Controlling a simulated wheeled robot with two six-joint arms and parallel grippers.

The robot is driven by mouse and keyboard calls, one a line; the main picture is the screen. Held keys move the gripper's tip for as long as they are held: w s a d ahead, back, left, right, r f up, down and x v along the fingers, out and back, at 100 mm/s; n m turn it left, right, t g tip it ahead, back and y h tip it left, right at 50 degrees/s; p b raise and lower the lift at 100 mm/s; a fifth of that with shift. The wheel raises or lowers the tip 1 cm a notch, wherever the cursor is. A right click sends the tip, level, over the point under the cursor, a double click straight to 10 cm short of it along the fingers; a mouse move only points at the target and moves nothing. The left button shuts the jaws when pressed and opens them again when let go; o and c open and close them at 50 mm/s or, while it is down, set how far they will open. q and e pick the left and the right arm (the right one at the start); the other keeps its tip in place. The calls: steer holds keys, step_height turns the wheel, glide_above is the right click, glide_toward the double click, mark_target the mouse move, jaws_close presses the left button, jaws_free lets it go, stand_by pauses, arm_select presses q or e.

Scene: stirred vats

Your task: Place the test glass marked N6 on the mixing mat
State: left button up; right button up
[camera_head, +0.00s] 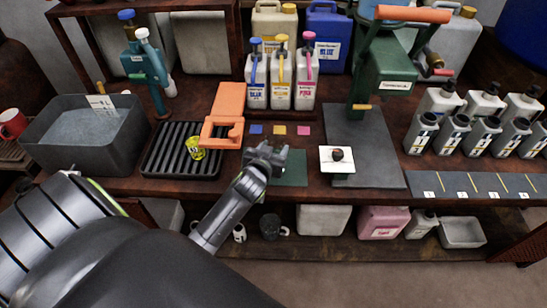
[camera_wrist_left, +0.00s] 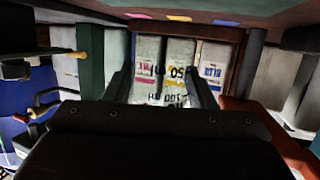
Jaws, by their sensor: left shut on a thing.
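My left gripper (camera_head: 268,157) is shut on a clear glass, which hardly shows in the head view. In the left wrist view, dark graduation marks on the clear glass (camera_wrist_left: 168,88) show between the fingers (camera_wrist_left: 165,85); I cannot read an N6 mark. The gripper is over the left part of a dark green mat (camera_head: 294,172), which looks like the mixing mat. I cannot tell whether the glass touches the mat. A yellow glass (camera_head: 195,147) stands on the black slatted rack (camera_head: 165,158); its mark is too small to read. My right gripper is not in view.
Blue, yellow and pink colour patches (camera_head: 280,130) lie behind the mat. Three jugs (camera_head: 280,85) stand further back. An orange stand (camera_head: 227,112) is at the left. A white tile (camera_head: 346,168) with a dark lump lies on the grey slab (camera_head: 380,150) to the right.

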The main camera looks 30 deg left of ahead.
arm_select(q)
steer(key=shift+f+b, duration=0.3)
steer(key=shift+f, duration=1.45)
steer(key=shift+f, duration=0.1)
steer(key=o, duration=1.3)
steer(key=shift+r, duration=0.2)
steer(key=v, duration=1.2)
steer(key=shift+f, duration=0.1)
